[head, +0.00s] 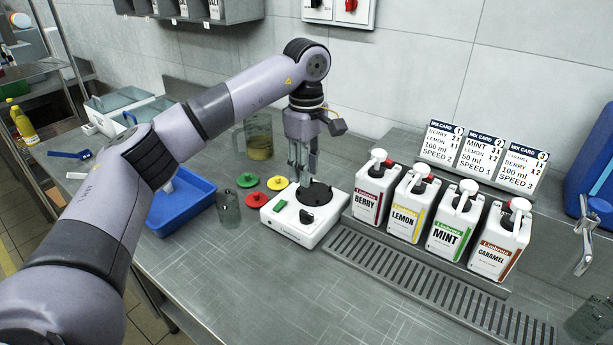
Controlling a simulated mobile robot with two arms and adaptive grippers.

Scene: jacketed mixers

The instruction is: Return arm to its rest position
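My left arm comes in from the lower left and bends down over the counter. Its gripper (302,178) points down above the white mixer base (305,222), close over its round black seat. The fingers are small and partly in line with each other, so I cannot tell whether they are open or shut, or whether they touch the base. No jar is seen standing on the base. My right arm and gripper are not in view.
Four pump bottles, berry (370,195), lemon (408,207), mint (452,224) and caramel (500,243), stand right of the base, behind a drain grate (430,285). Coloured lids (257,199), a clear cup (229,210), a jug (259,140) and a blue tray (183,205) lie left. The front counter is clear.

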